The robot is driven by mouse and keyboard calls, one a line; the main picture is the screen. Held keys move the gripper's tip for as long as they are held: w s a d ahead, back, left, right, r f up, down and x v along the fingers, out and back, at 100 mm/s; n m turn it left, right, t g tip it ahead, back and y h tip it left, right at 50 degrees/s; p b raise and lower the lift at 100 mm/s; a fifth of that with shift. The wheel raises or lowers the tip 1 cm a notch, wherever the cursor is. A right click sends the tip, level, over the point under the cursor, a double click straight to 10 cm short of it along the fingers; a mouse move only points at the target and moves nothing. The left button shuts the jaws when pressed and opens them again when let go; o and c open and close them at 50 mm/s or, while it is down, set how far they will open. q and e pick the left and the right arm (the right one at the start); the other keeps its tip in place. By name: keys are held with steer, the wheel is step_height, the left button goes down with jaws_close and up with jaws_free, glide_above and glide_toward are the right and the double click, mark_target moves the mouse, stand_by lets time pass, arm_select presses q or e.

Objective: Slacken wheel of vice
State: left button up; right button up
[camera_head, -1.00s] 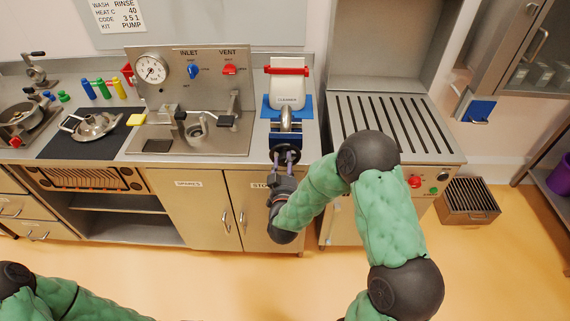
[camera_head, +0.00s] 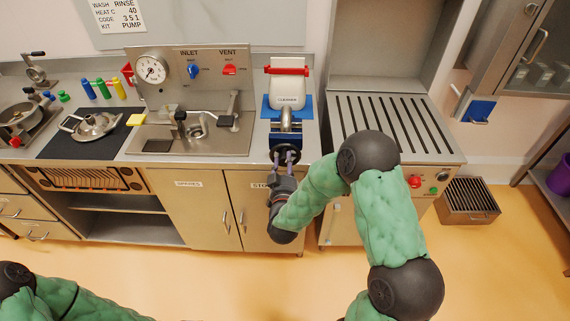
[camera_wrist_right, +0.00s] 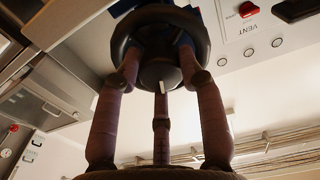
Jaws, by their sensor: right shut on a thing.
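The blue vice (camera_head: 289,137) sits at the front edge of the counter, below a white container with a red bar. Its dark round handwheel (camera_head: 308,155) faces the front; in the right wrist view the wheel (camera_wrist_right: 160,22) shows a dark rim and a hub with a small white mark. My right gripper (camera_head: 286,157) is shut on the wheel, its purple-brown fingers meeting the rim from the front. In the right wrist view the fingers (camera_wrist_right: 160,75) reach up to the rim and hub. My left gripper is out of view; only part of my left arm shows at the lower left.
A steel panel with a gauge (camera_head: 151,69) and blue and red valve handles stands left of the vice. A slotted steel bench (camera_head: 390,122) stands close on the right. Cupboard doors (camera_head: 207,205) lie below the counter. The floor in front is clear.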

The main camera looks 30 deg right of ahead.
steer(key=shift+s+f, duration=0.1)
steer(key=shift+f, duration=0.35)
steer(key=o, duration=1.1)
steer(key=shift+o, duration=0.2)
steer(key=shift+w+d+f, duration=0.1)
steer(key=shift+w+d, duration=0.05)
steer(key=shift+w, duration=0.05)
steer(key=shift+r, duration=0.25)
steer(key=v, duration=1.2)
